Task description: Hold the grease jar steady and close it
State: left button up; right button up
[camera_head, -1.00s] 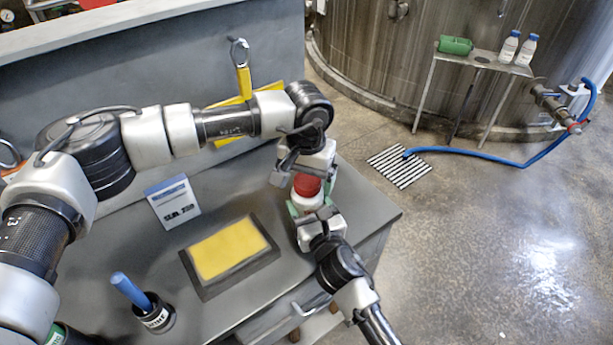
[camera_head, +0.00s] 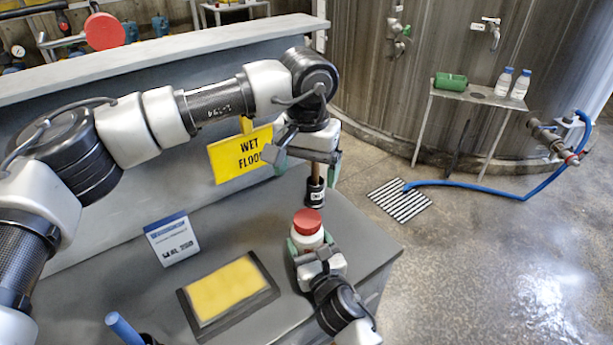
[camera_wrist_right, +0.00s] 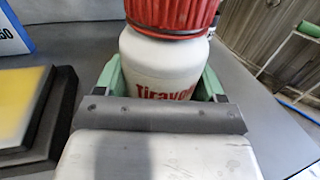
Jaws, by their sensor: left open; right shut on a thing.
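The grease jar (camera_head: 306,238) is white and stands upright on the grey bench near its right end. Its red lid (camera_head: 307,219) sits on top and looks level; in the right wrist view the ribbed lid (camera_wrist_right: 172,14) covers the mouth of the white jar (camera_wrist_right: 158,68). My right gripper (camera_head: 307,243) is shut around the jar's body, with green pads on both sides. My left gripper (camera_head: 306,168) is open and empty, above and behind the lid and apart from it. Whether the lid is tight cannot be seen.
A yellow pad in a dark frame (camera_head: 187,307) and a blue-and-white card (camera_head: 172,238) are left of the jar. A black cup with a wooden handle (camera_head: 315,192) stands behind it. A yellow wet floor sign (camera_head: 236,157) is at the back.

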jog(key=o, duration=1.8)
jog(key=shift+s, duration=0.1)
jog(key=b+v, duration=0.1)
jog(key=v, duration=0.9)
jog(key=shift+s+d, duration=0.15)
jog(key=shift+s, duration=0.15)
